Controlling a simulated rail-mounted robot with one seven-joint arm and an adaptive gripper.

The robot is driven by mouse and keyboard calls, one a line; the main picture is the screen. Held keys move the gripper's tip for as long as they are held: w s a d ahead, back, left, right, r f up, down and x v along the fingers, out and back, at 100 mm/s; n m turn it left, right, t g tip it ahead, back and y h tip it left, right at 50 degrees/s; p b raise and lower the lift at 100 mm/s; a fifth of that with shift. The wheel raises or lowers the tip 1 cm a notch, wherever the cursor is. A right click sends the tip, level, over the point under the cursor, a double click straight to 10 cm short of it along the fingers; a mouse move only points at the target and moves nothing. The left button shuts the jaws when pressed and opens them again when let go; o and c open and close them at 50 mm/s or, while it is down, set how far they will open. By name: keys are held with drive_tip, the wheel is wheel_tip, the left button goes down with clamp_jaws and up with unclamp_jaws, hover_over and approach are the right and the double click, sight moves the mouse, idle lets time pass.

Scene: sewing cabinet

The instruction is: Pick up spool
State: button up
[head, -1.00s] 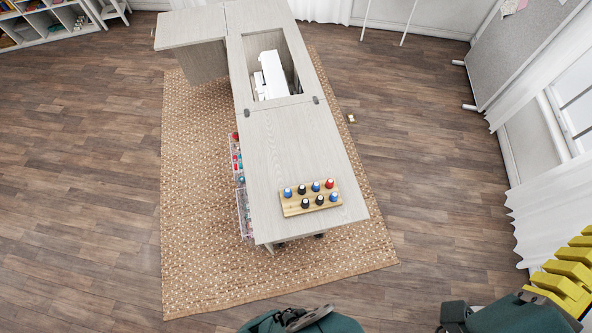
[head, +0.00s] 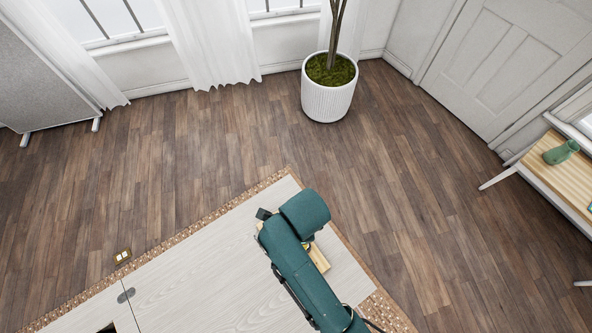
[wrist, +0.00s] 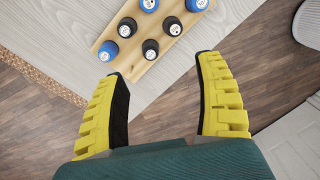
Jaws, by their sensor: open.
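Several spools stand in two rows on a wooden rack (wrist: 142,68) on the pale cabinet top; the rack also shows in the head view (head: 319,258), mostly hidden by my arm. My arm hides the gripper in the head view.
The cabinet top (head: 200,265) is otherwise bare where visible. A potted tree (head: 329,90) stands on the floor beyond it. A side table (head: 575,180) with a green vase (head: 561,152) is at right. A small object (head: 122,256) lies by the cabinet's edge. The floor around is clear.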

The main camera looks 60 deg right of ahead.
drive_tip(key=shift+m+g, duration=0.6)
drive_tip(key=shift+m, duration=0.2)
drive_tip(key=f, duration=0.4)
drive_tip(key=s+f+b, duration=0.1)
drive_tip(key=f, duration=0.3)
drive_tip(key=s+f+b, duration=0.1)
drive_tip(key=f, duration=0.3)
drive_tip(key=shift+s+f, duration=0.2)
drive_tip(key=shift+f, duration=0.05)
drive_tip(key=f, duration=0.2)
drive_tip(key=f+b, duration=0.1)
drive_tip(key=f, duration=0.2)
drive_tip(key=shift+s+d+f+b, duration=0.3)
drive_tip(key=shift+s+f, duration=0.05)
drive_tip(key=shift+w+f, duration=0.1)
drive_tip(key=shift+f, duration=0.1)
drive_tip(key=c, duration=1)
